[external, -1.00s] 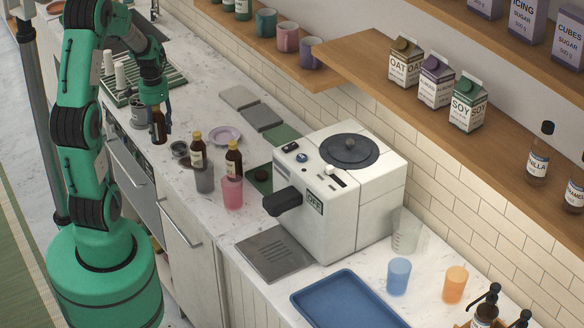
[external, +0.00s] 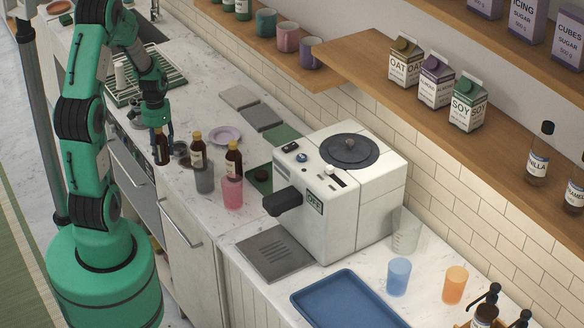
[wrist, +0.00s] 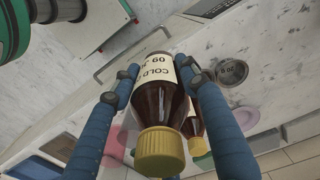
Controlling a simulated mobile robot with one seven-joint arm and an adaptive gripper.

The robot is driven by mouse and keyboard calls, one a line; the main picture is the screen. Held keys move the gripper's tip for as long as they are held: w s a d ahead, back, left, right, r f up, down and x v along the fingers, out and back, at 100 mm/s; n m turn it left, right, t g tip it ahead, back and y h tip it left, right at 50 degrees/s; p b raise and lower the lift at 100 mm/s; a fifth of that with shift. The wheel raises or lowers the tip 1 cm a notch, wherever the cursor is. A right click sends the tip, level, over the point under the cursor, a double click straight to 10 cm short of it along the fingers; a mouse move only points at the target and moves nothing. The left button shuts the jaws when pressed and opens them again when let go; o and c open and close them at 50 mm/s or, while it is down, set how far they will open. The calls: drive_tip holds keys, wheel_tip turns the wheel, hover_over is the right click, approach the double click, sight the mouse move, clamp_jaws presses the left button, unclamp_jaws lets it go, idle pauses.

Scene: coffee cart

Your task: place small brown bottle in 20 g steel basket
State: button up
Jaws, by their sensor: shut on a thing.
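A small brown bottle (external: 161,149) with a cream label is in my gripper (external: 162,132). The wrist view shows the bottle (wrist: 158,108) between both blue fingers, its yellow cap toward the camera. My gripper (wrist: 158,68) is shut on it. A round steel basket (wrist: 231,72) marked "20 g" is to the right of the bottle in the wrist view, apart from it in the picture. In the external view the basket (external: 181,148) is on the counter just right of the held bottle. I cannot tell the bottle's exact height above the counter.
Two similar brown bottles (external: 197,150) (external: 233,158) stand right of the basket, behind a grey cup (external: 204,178) and a pink cup (external: 232,193). A lilac plate (external: 225,135) lies behind. The white coffee machine (external: 340,190) stands farther right.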

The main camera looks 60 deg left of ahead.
drive_tip(key=w+a+f, duration=0.1)
drive_tip(key=w+a, duration=1)
drive_tip(key=shift+w+f, duration=0.25)
drive_tip(key=shift+w, duration=0.1)
drive_tip(key=shift+f, duration=0.1)
drive_tip(key=shift+f, duration=1.65)
drive_tip(key=shift+f, duration=0.15)
drive_tip(key=o, duration=1.6)
drive_tip(key=shift+c, duration=0.2)
wheel_tip(320, 180, up, 12)
